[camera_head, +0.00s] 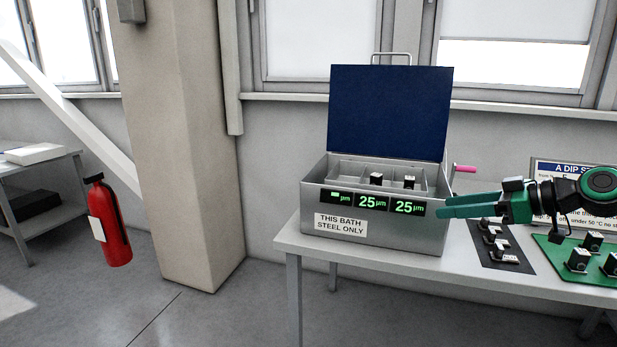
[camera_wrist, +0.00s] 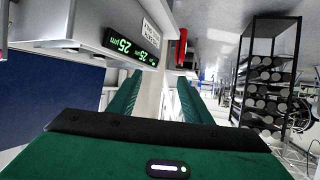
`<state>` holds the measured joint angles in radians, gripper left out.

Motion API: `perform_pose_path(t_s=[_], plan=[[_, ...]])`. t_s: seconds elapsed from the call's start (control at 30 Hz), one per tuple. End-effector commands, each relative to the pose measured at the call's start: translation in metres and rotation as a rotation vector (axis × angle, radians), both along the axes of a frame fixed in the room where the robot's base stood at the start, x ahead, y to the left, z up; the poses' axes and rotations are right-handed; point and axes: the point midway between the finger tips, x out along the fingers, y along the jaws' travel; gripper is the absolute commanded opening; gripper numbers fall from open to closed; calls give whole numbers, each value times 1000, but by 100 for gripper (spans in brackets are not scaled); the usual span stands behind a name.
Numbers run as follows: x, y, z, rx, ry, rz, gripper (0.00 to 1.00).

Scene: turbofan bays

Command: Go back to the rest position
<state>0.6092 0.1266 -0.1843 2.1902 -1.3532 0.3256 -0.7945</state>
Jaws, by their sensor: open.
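My gripper (camera_head: 441,207) is green with black joints and reaches in from the right in the head view. Its fingers point left at the right front corner of the metal bath (camera_head: 378,240); from this angle I cannot tell whether they touch it. In the wrist view my gripper (camera_wrist: 160,92) shows two green fingers apart with nothing between them. The bath has its blue lid (camera_head: 390,112) raised, and two small black-and-white parts (camera_head: 376,178) sit inside. Its displays show 25 µm twice, with a third unclear, and its label says "THIS BATH STEEL ONLY".
The bath stands on a grey table (camera_head: 350,258). Right of it lie a dark mat (camera_head: 499,262) and a green mat (camera_head: 560,262) with small parts, before a sign (camera_head: 545,172). A pillar (camera_head: 185,140) and a red extinguisher (camera_head: 110,230) stand left. Floor in front is clear.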

Motion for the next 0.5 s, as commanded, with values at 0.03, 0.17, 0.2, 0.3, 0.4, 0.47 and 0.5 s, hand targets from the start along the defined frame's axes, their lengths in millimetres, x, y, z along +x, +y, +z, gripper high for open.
perform_pose_path(t_s=[0.03, 0.17, 0.2, 0.3, 0.4, 0.47, 0.5], plan=[[-3, 2, -4, -16, 29, -13, 45], [-11, 4, -20, -50, 114, -47, 45], [-14, 4, -25, -60, 142, -61, 45], [-23, 2, -37, -86, 214, -98, 45], [-35, -1, -50, -115, 294, -148, 45], [-45, -4, -58, -133, 350, -185, 45], [-52, -7, -64, -147, 392, -215, 45]])
